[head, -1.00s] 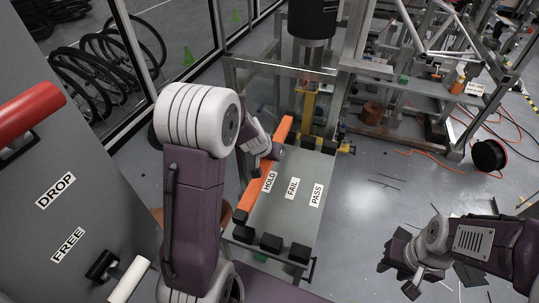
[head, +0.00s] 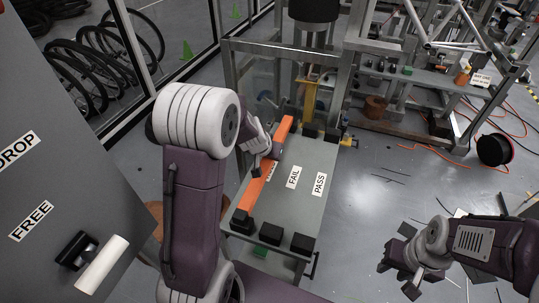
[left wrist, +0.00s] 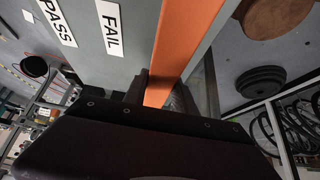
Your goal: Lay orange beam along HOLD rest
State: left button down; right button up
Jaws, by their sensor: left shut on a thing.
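The orange beam (head: 257,187) runs lengthwise along the left side of the grey table (head: 310,215), over the HOLD label (head: 271,170), which is now mostly covered. Its near end is at the black rest block (head: 242,221) at the front left; I cannot tell whether it touches. My left gripper (head: 268,152) is shut on the beam towards its far half. In the left wrist view the beam (left wrist: 185,45) passes between the dark fingers (left wrist: 157,92). My right gripper (head: 402,270) is empty and looks open, off to the right of the table.
The FAIL label (head: 293,177) and PASS label (head: 319,184) mark the clear table surface. More black blocks (head: 271,233) stand along its near edge. A grey panel with a white handle (head: 102,262) stands at the left. A metal frame and yellow post (head: 309,98) stand behind.

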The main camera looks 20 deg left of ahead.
pick_arm(q)
jog(key=shift+r, duration=0.15)
jog(key=c, duration=0.9)
grip_release()
jog(key=shift+s, duration=0.1)
jog(key=p+v, duration=0.4)
jog(key=v, duration=0.5)
